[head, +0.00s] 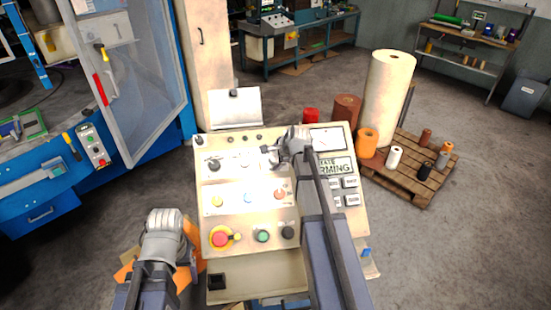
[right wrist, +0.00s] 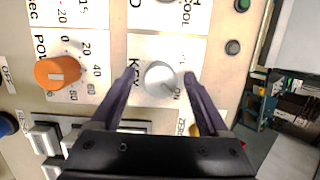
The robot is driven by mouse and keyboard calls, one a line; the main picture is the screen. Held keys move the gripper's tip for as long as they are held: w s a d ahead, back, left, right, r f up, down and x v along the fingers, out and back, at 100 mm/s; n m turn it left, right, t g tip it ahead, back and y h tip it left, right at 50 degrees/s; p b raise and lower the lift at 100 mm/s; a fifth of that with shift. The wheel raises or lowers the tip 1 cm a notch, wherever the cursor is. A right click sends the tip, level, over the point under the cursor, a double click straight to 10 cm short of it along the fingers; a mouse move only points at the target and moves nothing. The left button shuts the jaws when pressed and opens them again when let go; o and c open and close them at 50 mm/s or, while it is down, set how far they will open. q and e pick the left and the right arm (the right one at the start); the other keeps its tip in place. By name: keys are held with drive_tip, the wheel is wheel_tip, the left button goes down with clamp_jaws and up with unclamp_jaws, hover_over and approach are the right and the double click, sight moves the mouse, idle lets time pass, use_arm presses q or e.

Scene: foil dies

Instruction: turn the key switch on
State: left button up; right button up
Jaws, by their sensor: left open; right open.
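The key switch (right wrist: 160,77) is a round pale knob on a white plate, with the lettering KEY beside it and ON at its lower right. A small mark shows on the knob's lower right; I cannot tell its setting for certain. In the right wrist view my right gripper (right wrist: 159,74) is open, with one finger on each side of the knob. I cannot tell whether they touch it. In the head view the right gripper (head: 270,154) covers most of the switch. My left gripper (head: 164,213) is open and empty, left of the control panel (head: 225,180).
An orange knob (right wrist: 58,72) sits beside the key switch. A red emergency button (head: 220,239) and a green button (head: 262,236) are low on the panel. A blue machine with a clear door (head: 140,75) stands left. A pallet (head: 405,185) with rolls stands right.

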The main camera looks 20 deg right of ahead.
drive_tip(key=p+v, duration=0.6)
drive_tip(key=v, duration=0.1)
drive_tip(key=shift+s+r, duration=0.25)
drive_tip(key=shift+d, duration=0.1)
drive_tip(key=s+a+f+n+g+b, duration=0.2)
drive_tip(key=s+a+f+n+b, duration=0.4)
drive_tip(key=a, duration=0.4)
drive_tip(key=s+a+f+n+g+b, duration=0.2)
drive_tip(key=s+a+f+n+b, duration=0.15)
drive_tip(key=a+f+n, duration=0.4)
drive_tip(key=s+a+f+n+g+b, duration=0.1)
drive_tip(key=s+a+f+n+b, duration=0.2)
drive_tip(key=s+a, duration=0.1)
drive_tip(key=s+a+f+n+g+h+b, duration=0.1)
drive_tip(key=s+a+f+n+b, duration=0.2)
drive_tip(key=s+n, duration=0.1)
drive_tip(key=s+a+f+n+g+b, duration=0.1)
drive_tip(key=s+a+f+n+b, duration=0.2)
drive_tip(key=s, duration=0.3)
drive_tip(key=shift+a+f+n+g+h, duration=0.1)
drive_tip(key=shift+a+n+g+h, duration=0.1)
drive_tip(key=shift+a, duration=0.25)
drive_tip(key=shift+a+f+n+g+h, duration=0.1)
drive_tip(key=shift+a+f+h, duration=0.1)
drive_tip(key=shift+a, duration=0.2)
drive_tip(key=shift+s+r, duration=0.1)
drive_tip(key=shift+s, duration=0.1)
